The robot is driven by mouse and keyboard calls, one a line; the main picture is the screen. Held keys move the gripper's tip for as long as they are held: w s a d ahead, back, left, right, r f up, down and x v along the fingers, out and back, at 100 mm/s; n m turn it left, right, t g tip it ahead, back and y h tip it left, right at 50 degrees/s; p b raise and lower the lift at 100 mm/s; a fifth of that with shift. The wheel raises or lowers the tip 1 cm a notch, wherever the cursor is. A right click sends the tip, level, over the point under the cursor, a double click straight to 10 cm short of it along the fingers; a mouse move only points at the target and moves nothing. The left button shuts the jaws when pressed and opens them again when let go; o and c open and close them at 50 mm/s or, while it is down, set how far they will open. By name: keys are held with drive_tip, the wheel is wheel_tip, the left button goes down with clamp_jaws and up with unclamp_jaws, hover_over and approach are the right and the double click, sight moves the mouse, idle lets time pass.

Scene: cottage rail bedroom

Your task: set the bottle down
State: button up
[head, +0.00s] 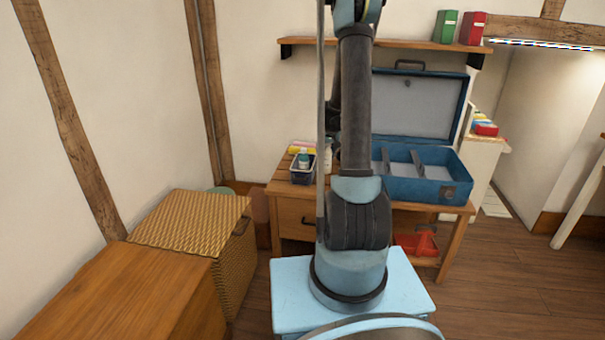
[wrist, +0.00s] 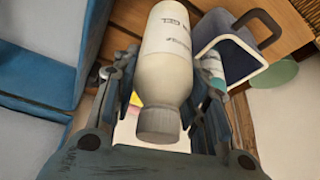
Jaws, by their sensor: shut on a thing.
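A cream-white bottle (wrist: 166,55) with a grey cap and dark lettering is between the fingers of my gripper (wrist: 168,88) in the wrist view. My gripper is shut on it. The cap end points toward the bottom of the picture.
A small dark caddy (head: 302,174) with items stands at the table's left end; in the wrist view its handled tub (wrist: 238,52) is close right of the bottle. An open blue toolbox (head: 428,190) fills the table's right. A wicker chest (head: 190,223) stands left.

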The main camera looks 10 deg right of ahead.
drive_tip(key=shift+w+a, duration=0.2)
drive_tip(key=shift+w, duration=0.25)
